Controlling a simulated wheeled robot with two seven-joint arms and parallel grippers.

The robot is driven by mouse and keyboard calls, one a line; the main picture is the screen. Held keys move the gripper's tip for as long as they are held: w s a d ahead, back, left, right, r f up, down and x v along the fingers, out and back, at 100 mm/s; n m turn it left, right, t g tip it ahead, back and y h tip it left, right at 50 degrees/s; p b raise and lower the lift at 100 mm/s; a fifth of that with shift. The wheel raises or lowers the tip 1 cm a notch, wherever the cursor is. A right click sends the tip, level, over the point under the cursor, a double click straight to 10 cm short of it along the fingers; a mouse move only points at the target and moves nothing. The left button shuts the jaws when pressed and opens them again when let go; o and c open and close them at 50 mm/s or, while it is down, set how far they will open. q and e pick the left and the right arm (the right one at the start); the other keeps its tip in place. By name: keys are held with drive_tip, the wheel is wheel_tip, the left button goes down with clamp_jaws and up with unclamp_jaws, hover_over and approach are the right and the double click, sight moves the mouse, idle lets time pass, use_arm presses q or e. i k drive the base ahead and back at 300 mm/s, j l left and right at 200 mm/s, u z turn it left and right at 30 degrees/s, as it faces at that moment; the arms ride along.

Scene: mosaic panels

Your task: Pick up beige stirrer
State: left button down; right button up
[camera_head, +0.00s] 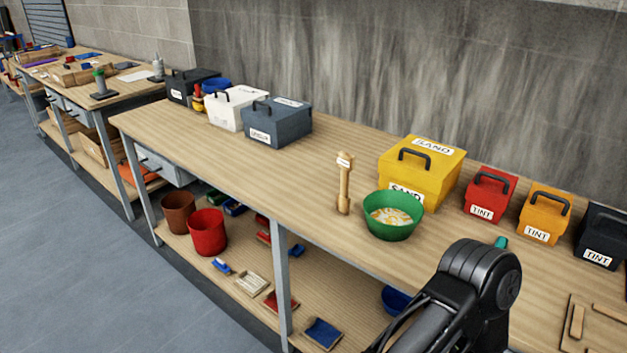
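The beige stirrer (344,186) stands upright on the wooden workbench (300,170), a little left of the green bowl (393,229). It has a small pale label near its top. Nothing is touching it that I can see. The green bowl holds pale stuff with orange streaks. My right arm (462,290) rises from the lower edge at the right, with a dark joint in front of the bench. Neither gripper shows in this view.
A yellow SAND box (447,165) stands behind the bowl, with red (488,207), orange (541,229) and dark (601,236) TINT boxes to the right. White (232,113) and grey (289,126) boxes stand left. The bench middle is clear. Buckets and small items fill the lower shelf.

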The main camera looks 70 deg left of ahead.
sight(346, 161)
drive_tip(key=u, duration=2.15)
